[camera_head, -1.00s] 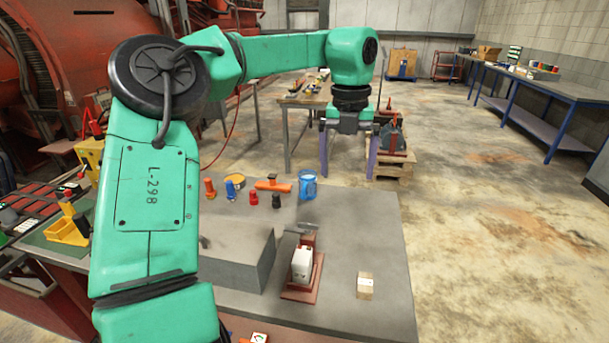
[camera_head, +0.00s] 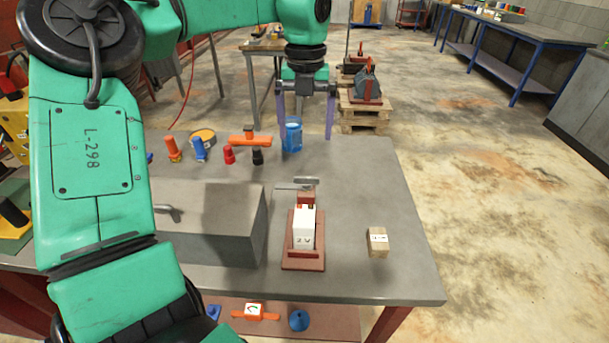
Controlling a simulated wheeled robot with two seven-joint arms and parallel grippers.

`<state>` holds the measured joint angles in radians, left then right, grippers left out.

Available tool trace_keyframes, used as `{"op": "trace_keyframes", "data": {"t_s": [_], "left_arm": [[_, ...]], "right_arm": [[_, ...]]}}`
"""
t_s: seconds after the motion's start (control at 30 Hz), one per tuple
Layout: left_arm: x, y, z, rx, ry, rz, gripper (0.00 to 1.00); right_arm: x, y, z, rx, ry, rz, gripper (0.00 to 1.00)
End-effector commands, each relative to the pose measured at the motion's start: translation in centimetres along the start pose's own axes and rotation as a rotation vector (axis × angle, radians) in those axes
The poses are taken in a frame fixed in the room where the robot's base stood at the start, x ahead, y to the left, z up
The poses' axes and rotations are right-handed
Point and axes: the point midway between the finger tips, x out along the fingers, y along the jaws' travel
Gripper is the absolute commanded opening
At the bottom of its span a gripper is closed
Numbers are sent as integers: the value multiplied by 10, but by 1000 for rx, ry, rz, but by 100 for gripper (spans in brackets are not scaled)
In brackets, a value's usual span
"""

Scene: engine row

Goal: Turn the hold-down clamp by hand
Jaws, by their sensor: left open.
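The hold-down clamp (camera_head: 307,198) is a reddish post with a grey bar (camera_head: 300,184) on top, reaching to the left. It stands at the back of a red-brown base (camera_head: 303,263) on the grey bench (camera_head: 360,205). A white block (camera_head: 304,228) with dark markings sits upright on this base, in front of the clamp. My left gripper (camera_head: 305,130) hangs with its purple fingers pointing down, open and apart, beyond the clamp near the bench's far edge. Nothing shows gripped in it. My right gripper is not in view.
A blue mug (camera_head: 292,138) stands close to the left gripper's fingers. A grey box (camera_head: 235,243) stands left of the clamp, a small wooden block (camera_head: 377,243) right. The bench's right side is mostly clear.

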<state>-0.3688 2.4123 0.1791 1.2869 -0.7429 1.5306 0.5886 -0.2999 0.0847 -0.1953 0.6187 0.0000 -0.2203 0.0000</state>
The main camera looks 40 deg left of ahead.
Motion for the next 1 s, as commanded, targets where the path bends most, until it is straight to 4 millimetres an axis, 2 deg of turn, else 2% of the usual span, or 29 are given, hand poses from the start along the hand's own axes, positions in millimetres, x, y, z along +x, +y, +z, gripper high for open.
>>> {"op": "trace_keyframes", "data": {"t_s": [0.13, 0.4, 0.53, 0.8, 0.97, 1.0], "left_arm": [[38, 0, -2, 2, 7, 1, 100], [103, 0, -1, 0, 5, 2, 100], [119, 0, -1, 1, 2, 1, 100], [122, 0, 0, 0, 0, 0, 100], [122, 0, 0, 0, 0, 0, 39], [122, 0, 0, 0, 0, 0, 24]], "right_arm": [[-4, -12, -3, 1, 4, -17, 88], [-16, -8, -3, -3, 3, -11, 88], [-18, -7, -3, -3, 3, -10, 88], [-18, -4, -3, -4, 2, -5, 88], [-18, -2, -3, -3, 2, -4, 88], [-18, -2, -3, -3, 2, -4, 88]]}}
